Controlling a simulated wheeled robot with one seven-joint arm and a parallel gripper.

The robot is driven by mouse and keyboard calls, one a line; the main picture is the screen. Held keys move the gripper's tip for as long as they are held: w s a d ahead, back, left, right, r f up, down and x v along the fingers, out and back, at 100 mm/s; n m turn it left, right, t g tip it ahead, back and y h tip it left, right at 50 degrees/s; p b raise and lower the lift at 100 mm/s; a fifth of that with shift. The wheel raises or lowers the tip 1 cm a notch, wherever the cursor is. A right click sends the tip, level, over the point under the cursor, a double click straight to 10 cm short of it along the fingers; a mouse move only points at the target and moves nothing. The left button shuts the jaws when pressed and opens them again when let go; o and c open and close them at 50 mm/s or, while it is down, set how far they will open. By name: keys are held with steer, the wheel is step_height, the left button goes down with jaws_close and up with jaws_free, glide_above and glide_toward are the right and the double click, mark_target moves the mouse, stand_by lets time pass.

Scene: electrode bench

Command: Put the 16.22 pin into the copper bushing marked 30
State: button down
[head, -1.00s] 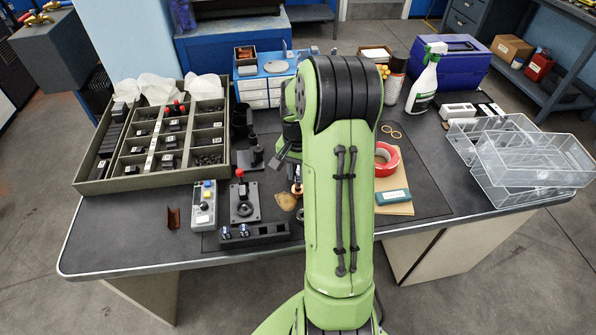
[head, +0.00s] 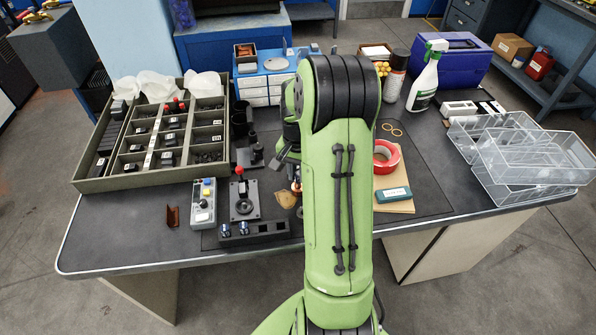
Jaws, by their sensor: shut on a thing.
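My gripper (head: 285,156) is mostly hidden behind my green arm. Only a dark part of it shows at the arm's left edge, above the mat. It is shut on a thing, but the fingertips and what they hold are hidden. A small copper-coloured piece (head: 296,186) shows in part just below it, beside the arm; I cannot read a mark on it. A black block (head: 254,237) at the mat's front edge has several holes. Two pins with bluish tops (head: 234,229) stand in its left holes. Their sizes are not readable.
A black fixture with a red knob (head: 242,203) stands behind the block. A grey control box (head: 203,204) is to its left. The compartment tray (head: 130,181) fills the back left. Red tape (head: 386,157), a spray bottle (head: 424,85) and clear bins (head: 525,150) are on the right.

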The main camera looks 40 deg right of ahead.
steer(key=shift+f+b, duration=0.85)
steer(key=shift+f, duration=0.45)
steer(key=c, duration=0.9)
jaws_free()
step_height(320, 180, up, 16)
steer(key=p, duration=0.5)
steer(key=shift+f, duration=0.1)
